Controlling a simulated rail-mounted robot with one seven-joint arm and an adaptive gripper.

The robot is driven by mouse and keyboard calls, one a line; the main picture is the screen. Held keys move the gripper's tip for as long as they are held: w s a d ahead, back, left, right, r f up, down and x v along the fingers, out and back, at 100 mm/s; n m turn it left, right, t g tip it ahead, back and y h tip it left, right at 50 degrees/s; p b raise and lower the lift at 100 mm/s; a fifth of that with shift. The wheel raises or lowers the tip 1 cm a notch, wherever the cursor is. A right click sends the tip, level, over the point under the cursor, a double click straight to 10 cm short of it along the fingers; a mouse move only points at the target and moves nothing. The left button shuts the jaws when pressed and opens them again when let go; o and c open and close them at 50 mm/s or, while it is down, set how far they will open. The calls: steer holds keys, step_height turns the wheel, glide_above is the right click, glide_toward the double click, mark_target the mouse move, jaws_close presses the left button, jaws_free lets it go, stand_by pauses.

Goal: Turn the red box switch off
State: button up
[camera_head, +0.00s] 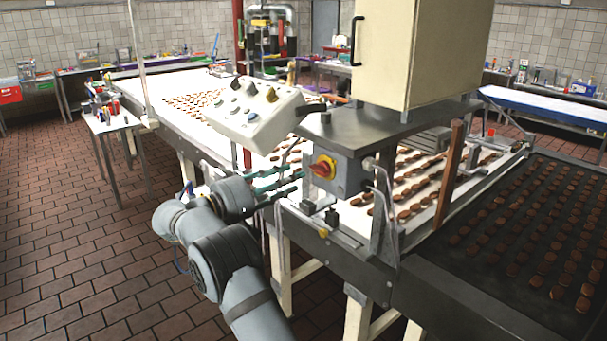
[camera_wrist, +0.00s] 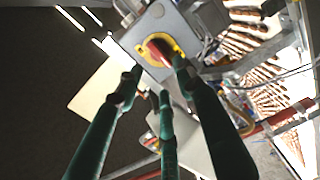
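The red box switch (camera_head: 323,167) is a red rotary knob on a yellow plate, on the front of a grey box (camera_head: 349,174) on the machine's near side. In the wrist view the red knob (camera_wrist: 158,50) shows beyond my fingertips, partly covered by a finger. My gripper (camera_head: 296,183) is just left of the switch, its green fingers pointing at it. In the wrist view the fingers (camera_wrist: 160,85) are spread apart with nothing between them. The fingertips are close to the knob; I cannot tell whether they touch it.
A white control panel (camera_head: 245,115) with several knobs hangs above my gripper. A cream cabinet (camera_head: 405,55) stands over the switch box. Conveyors with brown biscuits lie behind and to the right (camera_head: 520,240). The tiled floor (camera_head: 80,230) at the left is clear.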

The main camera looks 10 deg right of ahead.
mark_target(314, 169)
steer(key=shift+v, duration=2.4)
steer(key=shift+d, duration=0.15)
steer(key=x, duration=1.1)
steer(key=shift+w+d, duration=0.3)
steer(key=shift+a, duration=0.1)
